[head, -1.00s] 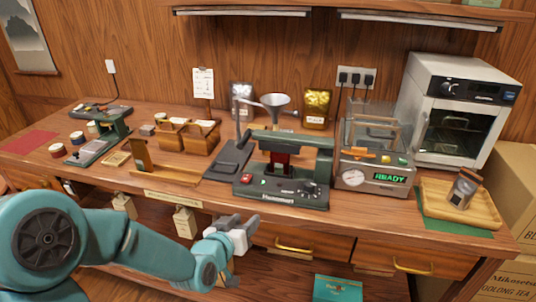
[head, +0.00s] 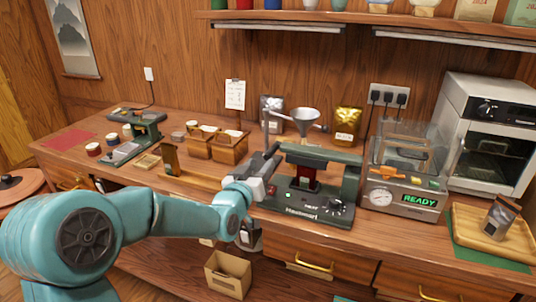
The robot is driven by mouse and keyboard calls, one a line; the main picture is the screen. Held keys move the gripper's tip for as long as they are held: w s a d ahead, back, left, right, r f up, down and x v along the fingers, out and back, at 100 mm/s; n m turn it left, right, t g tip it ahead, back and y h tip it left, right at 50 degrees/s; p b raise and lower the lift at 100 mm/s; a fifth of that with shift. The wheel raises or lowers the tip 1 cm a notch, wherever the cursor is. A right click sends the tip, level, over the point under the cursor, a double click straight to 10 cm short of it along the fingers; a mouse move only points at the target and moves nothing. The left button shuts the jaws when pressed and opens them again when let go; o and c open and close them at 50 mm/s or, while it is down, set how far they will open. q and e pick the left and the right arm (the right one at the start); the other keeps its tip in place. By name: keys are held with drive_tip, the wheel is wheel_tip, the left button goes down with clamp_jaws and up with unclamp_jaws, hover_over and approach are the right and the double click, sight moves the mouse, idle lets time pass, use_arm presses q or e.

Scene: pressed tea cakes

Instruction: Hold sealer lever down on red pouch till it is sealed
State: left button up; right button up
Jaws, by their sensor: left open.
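The green sealer (head: 308,206) stands on the workbench at the centre of the head view. The red pouch (head: 303,180) shows upright between its upper arm and its base. The upper arm (head: 318,156) lies roughly level above the pouch. My left gripper (head: 270,158) is open at the left end of the sealer, close to the end of that arm. I cannot tell whether it touches the lever. The gripper hides part of the sealer's left side. My right gripper is not in view.
A clear-lidded machine reading READY (head: 405,195) stands close right of the sealer. A metal funnel (head: 306,116) and a gold pouch (head: 347,124) are behind it. Wooden boxes (head: 230,147) stand to the left. A tray (head: 482,244) holds a dark pouch at right.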

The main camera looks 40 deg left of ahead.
sight(267, 157)
use_arm(q)
drive_tip(key=x, duration=0.5)
drive_tip(key=shift+w+d+p, duration=0.1)
drive_tip(key=shift+w+p, duration=0.3)
clamp_jaws()
